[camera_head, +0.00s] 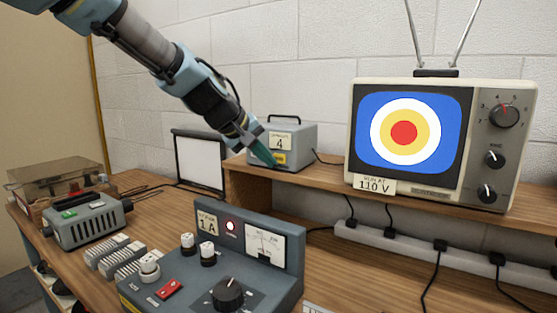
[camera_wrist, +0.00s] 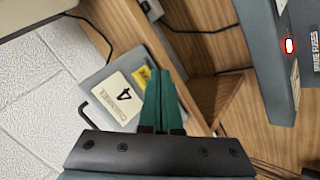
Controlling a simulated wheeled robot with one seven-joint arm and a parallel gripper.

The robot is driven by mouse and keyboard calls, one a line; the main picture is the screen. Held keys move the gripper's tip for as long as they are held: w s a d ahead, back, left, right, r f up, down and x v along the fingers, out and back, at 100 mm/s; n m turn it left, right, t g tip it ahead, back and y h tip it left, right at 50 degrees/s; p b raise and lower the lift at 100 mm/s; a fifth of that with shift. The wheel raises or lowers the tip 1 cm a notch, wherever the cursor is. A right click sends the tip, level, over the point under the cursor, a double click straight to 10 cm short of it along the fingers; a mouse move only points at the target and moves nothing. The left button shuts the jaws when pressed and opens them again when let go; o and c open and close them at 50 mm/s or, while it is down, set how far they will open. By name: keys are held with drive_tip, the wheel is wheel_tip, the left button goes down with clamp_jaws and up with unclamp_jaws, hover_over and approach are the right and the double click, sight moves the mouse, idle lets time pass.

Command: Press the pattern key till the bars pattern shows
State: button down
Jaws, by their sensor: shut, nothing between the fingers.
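The television (camera_head: 348,180) stands on the raised shelf at the right. Its screen (camera_head: 366,112) shows concentric rings, red centre, yellow, white, on blue; no bars. My gripper (camera_head: 264,153) has green fingers, shut and empty, in front of the small grey box (camera_head: 306,135) with a "4" label and a yellow patch (camera_head: 280,158). The wrist view shows the shut fingertips (camera_wrist: 159,82) beside the yellow patch (camera_wrist: 142,76) on that box (camera_wrist: 98,85). I cannot tell whether they touch it. No key in view is clearly readable as the pattern key.
A grey console (camera_head: 190,285) with knobs, a red switch, a lit red lamp and a meter fills the front. A grey-green unit (camera_head: 88,224) with a green key sits left, near a clear-lidded case (camera_head: 55,178). A white panel (camera_head: 199,162) stands behind. Cables hang below the shelf.

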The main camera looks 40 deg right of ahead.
drive_tip(key=shift+w+d, duration=0.15)
drive_tip(key=shift+d, duration=0.25)
drive_tip(key=shift+w+d+p, duration=0.1)
drive_tip(key=shift+d+p, duration=0.3)
drive_tip(key=shift+p, duration=0.1)
idle(0.7)
drive_tip(key=shift+a, duration=0.1)
drive_tip(key=shift+s+a+b, duration=0.25)
drive_tip(key=shift+a+b, duration=0.45)
drive_tip(key=a+b, duration=0.2)
drive_tip(key=s+a+b, duration=0.1)
drive_tip(key=a+b, duration=0.1)
drive_tip(key=a, duration=0.1)
drive_tip(key=shift+s, duration=0.1)
idle(0.3)
